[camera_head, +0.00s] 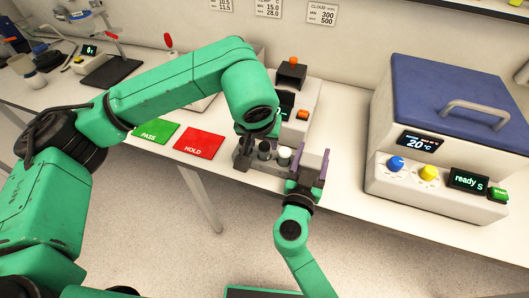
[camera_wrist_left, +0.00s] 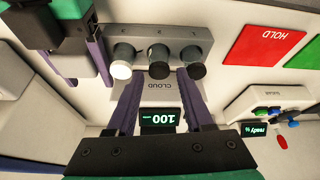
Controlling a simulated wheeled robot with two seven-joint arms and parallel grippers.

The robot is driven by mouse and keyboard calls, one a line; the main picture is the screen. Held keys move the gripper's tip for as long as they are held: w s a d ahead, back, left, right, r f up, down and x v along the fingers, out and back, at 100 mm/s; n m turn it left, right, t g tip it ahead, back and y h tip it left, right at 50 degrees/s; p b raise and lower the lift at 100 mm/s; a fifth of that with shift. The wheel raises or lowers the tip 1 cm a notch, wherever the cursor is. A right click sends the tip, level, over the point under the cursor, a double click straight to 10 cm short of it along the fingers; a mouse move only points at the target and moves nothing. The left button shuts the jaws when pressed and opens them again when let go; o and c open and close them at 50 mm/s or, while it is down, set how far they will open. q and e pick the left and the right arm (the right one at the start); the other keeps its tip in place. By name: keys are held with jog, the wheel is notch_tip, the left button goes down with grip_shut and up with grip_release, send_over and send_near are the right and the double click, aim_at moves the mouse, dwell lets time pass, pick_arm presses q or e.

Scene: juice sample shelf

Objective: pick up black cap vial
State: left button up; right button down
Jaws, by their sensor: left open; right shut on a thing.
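A grey rack (camera_wrist_left: 185,38) holds three vials. In the left wrist view one has a white cap (camera_wrist_left: 121,71), the middle one a black cap (camera_wrist_left: 159,70), and the other end one a black cap (camera_wrist_left: 193,71). In the head view the middle black-capped vial (camera_head: 264,152) and the white-capped vial (camera_head: 284,154) show. My left gripper (camera_wrist_left: 160,78) is open, its fingertips on either side of the middle black cap with nothing held. My right gripper (camera_head: 308,168) is at the rack's white-cap end and appears shut on the rack. Its exact contact is partly hidden.
A white meter (camera_head: 303,95) marked CLOUD stands behind the rack. A red HOLD mat (camera_head: 199,143) and a green PASS mat (camera_head: 157,132) lie to the left. A blue-lidded machine (camera_head: 445,120) stands at right. The rack is near the bench's front edge.

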aim_at(264, 146)
pick_arm(q)
jog(key=x, duration=0.4)
jog(key=shift+d, duration=0.1)
grip_shut()
